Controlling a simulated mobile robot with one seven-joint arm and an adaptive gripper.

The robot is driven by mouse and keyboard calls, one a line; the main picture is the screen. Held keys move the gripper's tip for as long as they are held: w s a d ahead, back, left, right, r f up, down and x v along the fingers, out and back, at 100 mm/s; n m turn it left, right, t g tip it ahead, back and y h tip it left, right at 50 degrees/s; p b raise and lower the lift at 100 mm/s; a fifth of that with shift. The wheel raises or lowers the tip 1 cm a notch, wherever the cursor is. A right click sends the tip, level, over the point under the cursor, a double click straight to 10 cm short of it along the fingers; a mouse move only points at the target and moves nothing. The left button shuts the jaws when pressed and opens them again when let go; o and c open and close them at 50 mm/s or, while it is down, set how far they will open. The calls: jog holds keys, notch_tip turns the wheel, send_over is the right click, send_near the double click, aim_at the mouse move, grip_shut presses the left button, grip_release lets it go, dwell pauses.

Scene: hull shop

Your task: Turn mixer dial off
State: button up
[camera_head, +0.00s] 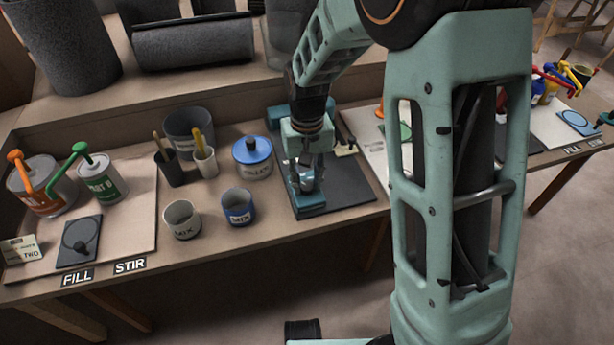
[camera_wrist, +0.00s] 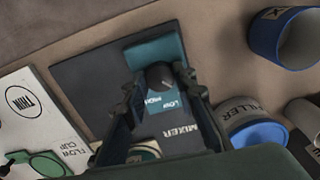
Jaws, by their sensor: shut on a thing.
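The mixer (camera_head: 311,211) is a teal machine standing on a dark mat; its front base shows below my gripper (camera_head: 306,175) in the head view. The fingers and wrist hide part of the mixer, and I cannot tell which mark the dial points to.
The dark mat (camera_head: 352,189) lies under the mixer. Left of it stand a blue-lidded filler can (camera_head: 253,168), a blue MIX cup (camera_head: 238,208) and a white MIX cup (camera_head: 182,222). Pump cans stand far left (camera_head: 103,182).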

aim_at(307, 185)
jog(key=shift+n, duration=0.7)
jog(key=shift+p, duration=0.3)
jog(key=o, duration=1.2)
jog(key=shift+c, duration=0.2)
jog(key=shift+r, duration=0.1)
notch_tip(307, 185, up, 12)
